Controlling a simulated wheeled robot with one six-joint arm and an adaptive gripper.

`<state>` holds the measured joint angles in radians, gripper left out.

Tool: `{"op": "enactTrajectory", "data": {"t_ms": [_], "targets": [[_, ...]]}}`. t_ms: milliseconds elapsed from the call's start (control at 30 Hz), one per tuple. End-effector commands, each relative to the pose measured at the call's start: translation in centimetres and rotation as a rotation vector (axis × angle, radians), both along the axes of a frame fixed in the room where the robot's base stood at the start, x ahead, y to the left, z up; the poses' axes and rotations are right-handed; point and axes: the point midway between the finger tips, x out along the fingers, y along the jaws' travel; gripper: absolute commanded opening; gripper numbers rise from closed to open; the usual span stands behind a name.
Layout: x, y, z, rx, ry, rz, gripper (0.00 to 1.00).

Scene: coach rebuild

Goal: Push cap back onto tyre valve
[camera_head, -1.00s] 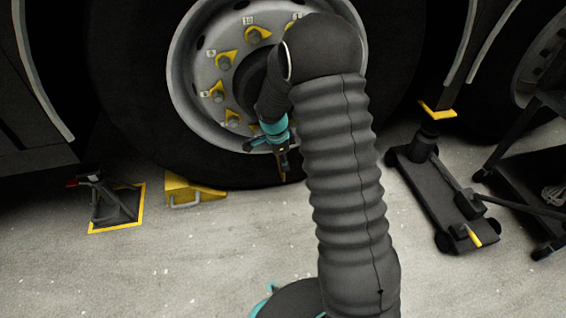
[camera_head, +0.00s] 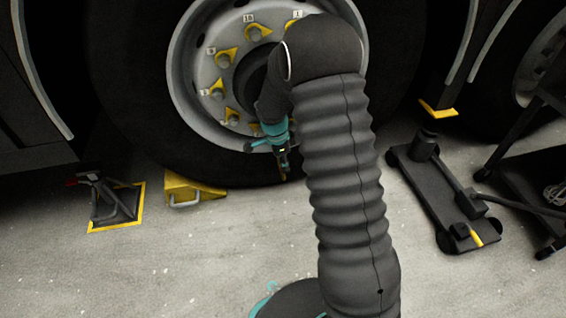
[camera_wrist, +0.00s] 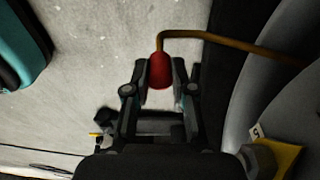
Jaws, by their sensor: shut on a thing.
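A red cap (camera_wrist: 158,72) sits between the two fingers of my gripper (camera_wrist: 160,80) in the wrist view, and the gripper is shut on it. The brass-coloured bent valve stem (camera_wrist: 225,42) runs from the right to a downturned end right at the cap's top. I cannot tell how deep the stem sits in the cap. In the head view my gripper (camera_head: 283,167) hangs in front of the lower part of the wheel (camera_head: 190,112), where the cap is too small to make out clearly.
A yellow wheel chock (camera_head: 190,190) and a black stand (camera_head: 115,203) with a yellow base outline are left of the gripper on the floor. A trolley jack (camera_head: 440,195) is at the right. Yellow nut pointers (camera_head: 226,57) ring the hub. The front floor is clear.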

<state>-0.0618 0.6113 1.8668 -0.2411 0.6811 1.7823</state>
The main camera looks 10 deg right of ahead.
Motion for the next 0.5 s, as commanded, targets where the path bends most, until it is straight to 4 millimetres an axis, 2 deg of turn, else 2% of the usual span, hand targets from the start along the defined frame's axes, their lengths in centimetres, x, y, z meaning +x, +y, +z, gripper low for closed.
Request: {"op": "enactTrajectory", "data": {"t_ms": [500], "targets": [[-0.03, 0.00, -1.15, 0.000, 0.001, 0.000, 0.06]]}}
